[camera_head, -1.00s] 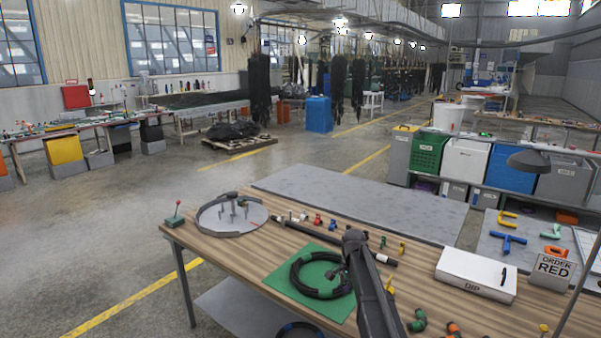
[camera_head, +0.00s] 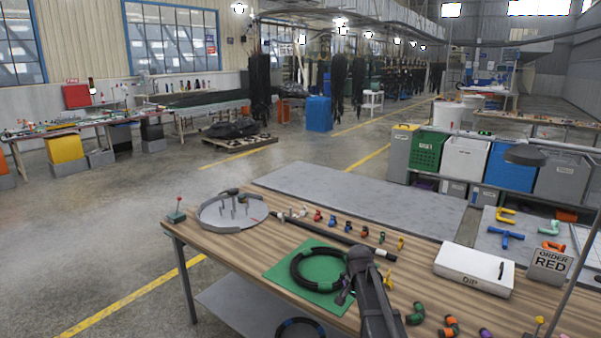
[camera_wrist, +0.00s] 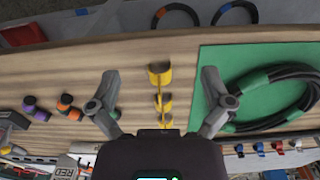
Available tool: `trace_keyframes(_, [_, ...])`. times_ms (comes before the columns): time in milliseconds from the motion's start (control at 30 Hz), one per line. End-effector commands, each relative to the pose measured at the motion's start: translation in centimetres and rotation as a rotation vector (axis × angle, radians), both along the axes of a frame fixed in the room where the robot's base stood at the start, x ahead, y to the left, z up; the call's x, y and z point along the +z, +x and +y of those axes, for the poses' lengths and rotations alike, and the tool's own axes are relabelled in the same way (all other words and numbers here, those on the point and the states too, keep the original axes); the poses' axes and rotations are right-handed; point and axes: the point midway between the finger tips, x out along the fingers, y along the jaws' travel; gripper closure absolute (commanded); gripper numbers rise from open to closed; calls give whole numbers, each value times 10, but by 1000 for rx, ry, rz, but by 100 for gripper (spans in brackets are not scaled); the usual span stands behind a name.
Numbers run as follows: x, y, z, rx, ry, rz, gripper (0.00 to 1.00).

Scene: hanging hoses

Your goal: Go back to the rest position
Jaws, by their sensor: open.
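My gripper (camera_wrist: 160,92) is open and empty, its two fingers spread wide in the wrist view. It hangs over the wooden table (camera_wrist: 60,75), with several yellow fittings (camera_wrist: 160,75) seen between the fingers. In the head view my gripper (camera_head: 345,290) is small and dark at the lower right edge of the green mat (camera_head: 277,270). A black hose coil (camera_head: 297,268) lies on the mat, apart from the gripper. The coil also shows at the right of the wrist view (camera_wrist: 240,115).
A white DIP box (camera_head: 465,268) and an ORDER RED sign (camera_head: 551,266) stand on the right of the table. A round grey fixture (camera_head: 232,222) with pegs stands at the left. Small coloured fittings (camera_head: 318,216) line the back. Open floor (camera_head: 110,235) lies left.

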Motion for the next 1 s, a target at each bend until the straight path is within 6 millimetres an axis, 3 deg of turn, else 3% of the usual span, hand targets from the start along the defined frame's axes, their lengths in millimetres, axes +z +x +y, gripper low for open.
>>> trace_keyframes(33, [-3,-21,0,39,0,0,0])
trace_keyframes(133, [-7,-55,-1,140,0,0,0])
trace_keyframes(300, [-16,-128,-2,365,0,0,0])
trace_keyframes(500, [-22,-185,-3,571,0,0,0])
trace_keyframes(667, [-23,-202,-3,648,0,0,0])
trace_keyframes(1000, [-23,-203,-3,661,1,1,0])
